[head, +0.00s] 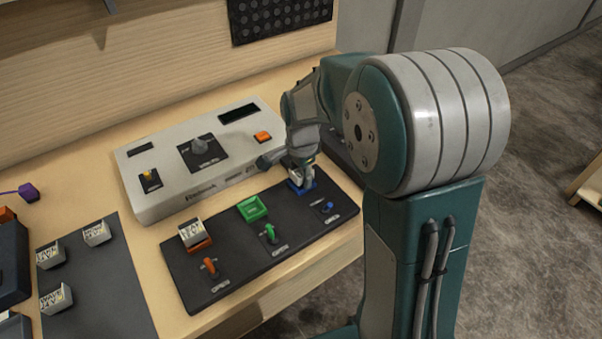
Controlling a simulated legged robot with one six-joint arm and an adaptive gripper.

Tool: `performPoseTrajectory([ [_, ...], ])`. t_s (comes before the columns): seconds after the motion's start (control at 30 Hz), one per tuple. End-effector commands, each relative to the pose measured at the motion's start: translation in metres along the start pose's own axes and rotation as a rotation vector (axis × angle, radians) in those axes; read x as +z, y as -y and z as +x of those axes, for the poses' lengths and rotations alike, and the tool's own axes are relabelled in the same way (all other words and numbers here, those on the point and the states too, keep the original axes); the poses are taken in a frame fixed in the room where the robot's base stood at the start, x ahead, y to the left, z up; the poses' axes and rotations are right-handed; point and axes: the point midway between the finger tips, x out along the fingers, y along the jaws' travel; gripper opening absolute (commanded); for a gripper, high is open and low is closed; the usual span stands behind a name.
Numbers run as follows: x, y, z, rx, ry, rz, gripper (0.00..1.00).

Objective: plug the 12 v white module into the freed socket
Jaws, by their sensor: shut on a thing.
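My gripper (300,167) is over the blue socket (304,186) at the right end of the black panel (225,268). It is shut on a white module (297,178), mostly hidden by the fingers. The module is in or just above the blue socket; I cannot tell if it is seated, and its label is not readable. The green socket (253,208) in the middle is empty. The orange socket (200,246) holds another white module (191,232). Loose white modules with labels too small to read lie on a dark mat: one (96,233), another (50,255), a third (55,298).
Orange (209,266), green (270,233) and blue (327,207) levers stand in front of the sockets. A grey console (165,197) with a knob and orange button stands close behind. The mat (105,285) has free room at its right.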

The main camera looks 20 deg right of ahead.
Motion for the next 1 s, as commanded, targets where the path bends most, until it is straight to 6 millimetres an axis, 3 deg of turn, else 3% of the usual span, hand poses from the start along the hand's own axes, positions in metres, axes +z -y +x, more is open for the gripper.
performPoseTrajectory([
  [1.0,0.0005,-0.0016,0.0088,0.006,0.002,0.000,0.07],
])
